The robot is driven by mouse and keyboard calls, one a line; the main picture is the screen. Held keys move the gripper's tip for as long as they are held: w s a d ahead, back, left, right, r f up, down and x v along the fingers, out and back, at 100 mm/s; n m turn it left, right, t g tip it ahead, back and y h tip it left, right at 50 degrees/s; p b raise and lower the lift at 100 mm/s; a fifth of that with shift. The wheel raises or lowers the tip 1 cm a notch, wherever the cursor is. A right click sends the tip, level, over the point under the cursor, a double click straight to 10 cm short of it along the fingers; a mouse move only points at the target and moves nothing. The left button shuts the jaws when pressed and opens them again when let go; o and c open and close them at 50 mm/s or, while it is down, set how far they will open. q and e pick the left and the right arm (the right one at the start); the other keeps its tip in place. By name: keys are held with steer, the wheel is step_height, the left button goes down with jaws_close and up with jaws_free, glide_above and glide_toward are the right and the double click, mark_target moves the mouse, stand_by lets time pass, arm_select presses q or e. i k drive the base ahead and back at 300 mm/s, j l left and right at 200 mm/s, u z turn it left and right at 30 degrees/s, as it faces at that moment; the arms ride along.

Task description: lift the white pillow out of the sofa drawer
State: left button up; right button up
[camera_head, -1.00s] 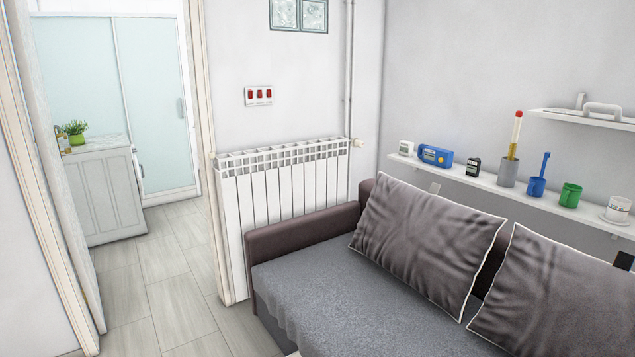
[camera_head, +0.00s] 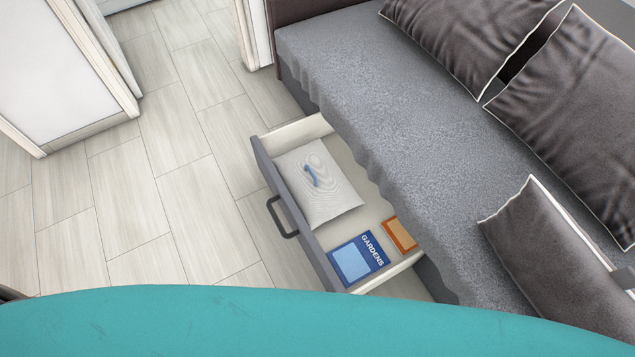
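The white pillow (camera_head: 322,188) lies flat in the far part of the open sofa drawer (camera_head: 298,133). It has a pattern of fine curved lines and a small blue mark or object on top; I cannot tell which. The drawer is pulled out from under the grey sofa (camera_head: 400,110), and its grey front carries a dark handle (camera_head: 282,216). Neither of my grippers shows in the view.
A blue book marked GARDENS (camera_head: 357,259) and an orange book or box (camera_head: 400,234) lie in the near part of the drawer. Dark cushions (camera_head: 455,40) rest on the sofa. The tiled floor (camera_head: 170,200) left of the drawer is clear. A turquoise surface (camera_head: 280,325) fills the bottom edge.

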mark_target(320, 192)
steer(key=i+j+z, duration=0.1)
steer(key=j+z, duration=0.5)
steer(key=i+j+z, duration=0.15)
steer(key=j+z, duration=0.15)
steer(key=i+j+z, duration=0.1)
steer(key=j+z, duration=0.2)
steer(key=j, duration=0.15)
